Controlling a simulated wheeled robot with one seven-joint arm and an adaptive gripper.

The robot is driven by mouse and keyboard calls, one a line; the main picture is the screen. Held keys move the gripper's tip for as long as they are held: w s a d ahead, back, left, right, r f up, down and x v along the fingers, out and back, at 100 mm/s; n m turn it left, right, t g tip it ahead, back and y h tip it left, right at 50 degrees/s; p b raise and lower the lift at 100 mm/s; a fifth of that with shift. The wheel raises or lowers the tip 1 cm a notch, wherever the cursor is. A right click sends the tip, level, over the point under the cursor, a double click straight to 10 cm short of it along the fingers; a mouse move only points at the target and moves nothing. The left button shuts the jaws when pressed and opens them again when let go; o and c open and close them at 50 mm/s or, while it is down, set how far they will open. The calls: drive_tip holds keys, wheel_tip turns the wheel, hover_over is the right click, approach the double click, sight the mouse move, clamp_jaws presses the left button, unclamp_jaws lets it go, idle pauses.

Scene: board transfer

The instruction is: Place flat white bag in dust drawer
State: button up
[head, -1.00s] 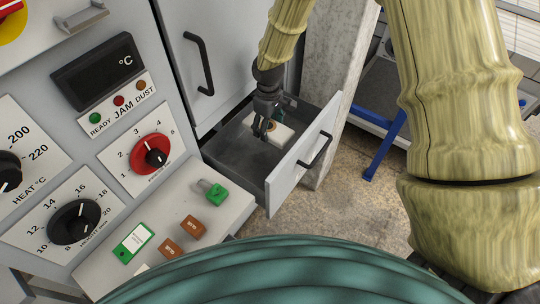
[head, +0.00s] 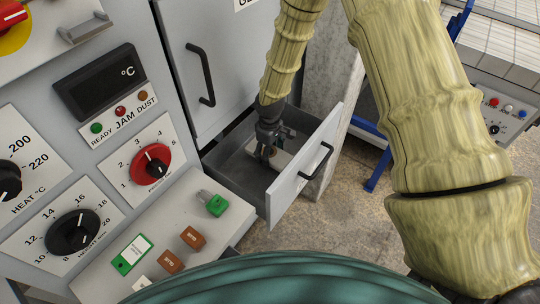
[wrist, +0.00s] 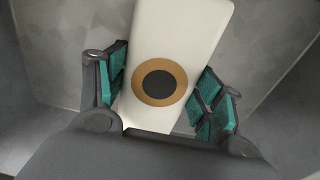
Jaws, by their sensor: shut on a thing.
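The flat white bag (wrist: 180,30) has a tan ring with a dark centre on its face. It is between the teal-padded fingers of my gripper (wrist: 163,95) in the wrist view, and my gripper is shut on it. In the head view, my gripper (head: 265,155) reaches down into the open dust drawer (head: 300,178) with the bag at its fingertips, mostly hidden by the fingers. The drawer is grey, pulled out from the machine, with a black handle on its front. I cannot tell whether the bag touches the drawer floor.
A concrete post (head: 330,85) and a blue frame (head: 378,168) stand behind and right.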

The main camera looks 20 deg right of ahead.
drive_tip(key=shift+f, duration=1.2)
drive_tip(key=shift+f, duration=0.15)
drive_tip(key=o, duration=1)
wheel_tip(320, 180, up, 12)
drive_tip(key=shift+r+b, duration=0.15)
drive_tip(key=shift+b, duration=0.25)
